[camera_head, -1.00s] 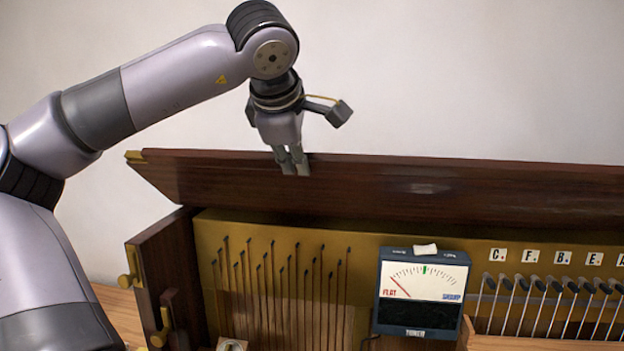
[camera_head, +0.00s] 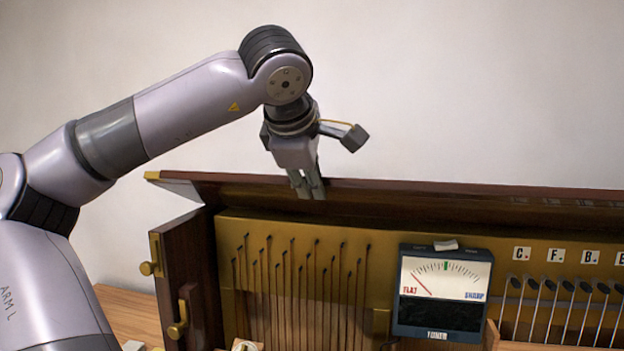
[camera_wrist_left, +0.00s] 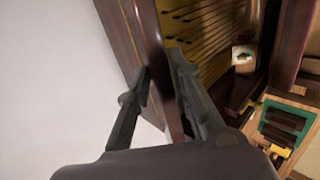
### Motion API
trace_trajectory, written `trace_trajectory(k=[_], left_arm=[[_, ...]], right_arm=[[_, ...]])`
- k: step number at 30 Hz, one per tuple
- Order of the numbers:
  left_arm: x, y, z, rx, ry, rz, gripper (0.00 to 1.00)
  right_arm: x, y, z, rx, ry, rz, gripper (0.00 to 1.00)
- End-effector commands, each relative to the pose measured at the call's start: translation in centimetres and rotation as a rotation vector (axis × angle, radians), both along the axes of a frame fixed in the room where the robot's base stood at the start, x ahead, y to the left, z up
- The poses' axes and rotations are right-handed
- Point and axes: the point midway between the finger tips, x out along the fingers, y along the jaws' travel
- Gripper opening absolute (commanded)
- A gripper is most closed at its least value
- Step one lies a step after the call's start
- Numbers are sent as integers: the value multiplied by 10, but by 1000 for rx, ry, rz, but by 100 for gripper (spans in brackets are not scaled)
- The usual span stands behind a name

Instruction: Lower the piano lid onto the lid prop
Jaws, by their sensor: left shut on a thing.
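The piano lid (camera_head: 420,207) is a long dark brown board along the top back of the open piano case, standing raised and tilted. My left gripper (camera_head: 309,190) comes down from above and is shut on the lid's upper edge, left of the middle. In the left wrist view the fingers (camera_wrist_left: 163,75) straddle the lid's dark edge (camera_wrist_left: 122,40). A brass fitting (camera_head: 152,175) sits at the lid's left corner. I cannot make out which part is the lid prop. My right gripper is not in view.
The case's left side wall (camera_head: 188,265) has brass knobs (camera_head: 150,268). A tuner (camera_head: 443,292) with a needle dial stands before the tuning pins. Letter tiles (camera_head: 521,253) line the right. Plain wall is behind; a wooden tabletop (camera_head: 130,310) shows at left.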

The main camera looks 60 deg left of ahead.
Motion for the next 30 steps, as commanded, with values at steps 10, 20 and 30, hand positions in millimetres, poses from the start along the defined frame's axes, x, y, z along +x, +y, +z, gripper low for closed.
trace_trajectory(k=[10, 20, 30], left_arm=[[0, 0, -6, -8, 14, 0, 35], [-1, -1, -2, -4, 8, 0, 35], [-30, -30, 38, -1, 6, 2, 35]], right_arm=[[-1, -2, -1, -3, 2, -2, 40], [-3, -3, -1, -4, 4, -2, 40], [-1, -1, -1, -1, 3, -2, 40]])
